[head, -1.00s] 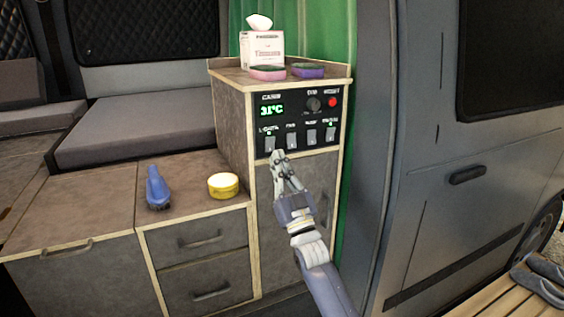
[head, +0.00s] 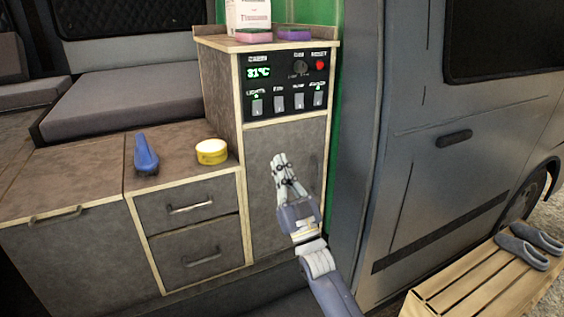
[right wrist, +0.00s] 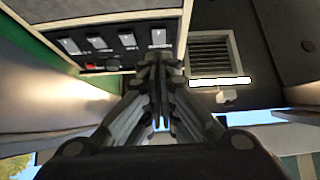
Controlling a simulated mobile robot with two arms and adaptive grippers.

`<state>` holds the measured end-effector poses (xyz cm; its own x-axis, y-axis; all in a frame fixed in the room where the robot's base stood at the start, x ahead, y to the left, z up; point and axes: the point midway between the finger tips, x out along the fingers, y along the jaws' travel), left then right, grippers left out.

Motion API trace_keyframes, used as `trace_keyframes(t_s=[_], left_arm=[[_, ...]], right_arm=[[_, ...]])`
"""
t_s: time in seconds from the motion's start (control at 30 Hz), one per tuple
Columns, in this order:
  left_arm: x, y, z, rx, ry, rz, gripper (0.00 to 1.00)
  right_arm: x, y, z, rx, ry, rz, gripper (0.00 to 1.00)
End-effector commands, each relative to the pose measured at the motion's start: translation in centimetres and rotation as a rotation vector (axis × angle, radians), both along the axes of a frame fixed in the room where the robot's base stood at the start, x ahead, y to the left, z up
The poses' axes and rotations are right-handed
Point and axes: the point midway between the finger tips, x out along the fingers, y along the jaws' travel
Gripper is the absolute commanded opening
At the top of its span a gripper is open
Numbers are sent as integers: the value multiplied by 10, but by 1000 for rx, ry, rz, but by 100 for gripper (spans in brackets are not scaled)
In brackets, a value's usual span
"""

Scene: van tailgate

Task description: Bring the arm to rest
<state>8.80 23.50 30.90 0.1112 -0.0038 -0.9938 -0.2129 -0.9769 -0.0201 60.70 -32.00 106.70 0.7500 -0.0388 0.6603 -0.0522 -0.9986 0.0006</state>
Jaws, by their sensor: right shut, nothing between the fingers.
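My right gripper (head: 279,160) is shut and empty, held in front of the cabinet door (head: 258,190), below the control panel (head: 290,84). The right wrist view shows its closed fingers (right wrist: 159,62) close together, with the panel's switches (right wrist: 100,42) at the upper left. The panel has a green display reading 31°C, a dark knob, a red button and a row of light switches. Green lights show above the first and last switches. My left gripper is not in view.
A blue brush-like object (head: 146,155) and a yellow round tin (head: 211,151) sit on the lower counter. Two sponges (head: 253,37) and a tissue box (head: 247,14) stand on the cabinet top. Grey slippers (head: 527,246) rest on a slatted wooden step (head: 480,285) at the right.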

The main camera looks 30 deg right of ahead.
Motion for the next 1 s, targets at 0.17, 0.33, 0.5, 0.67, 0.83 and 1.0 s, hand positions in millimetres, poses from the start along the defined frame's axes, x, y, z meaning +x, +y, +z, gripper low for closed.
trace_keyframes(t_s=[0.17, 0.33, 0.5, 0.67, 0.83, 1.0], left_arm=[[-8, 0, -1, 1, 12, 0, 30], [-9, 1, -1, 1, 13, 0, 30], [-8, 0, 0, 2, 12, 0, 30], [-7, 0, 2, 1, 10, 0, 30], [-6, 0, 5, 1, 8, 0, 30], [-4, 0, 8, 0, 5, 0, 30]], right_arm=[[0, 0, 0, 0, 0, 0, 0], [0, 0, 0, 0, 0, 0, 0], [4, 1, -12, 2, 30, 1, 0], [22, 7, -86, 8, 208, 5, 0], [27, 19, -214, 10, 502, 13, 0], [0, 34, -342, 2, 793, 25, 0]])
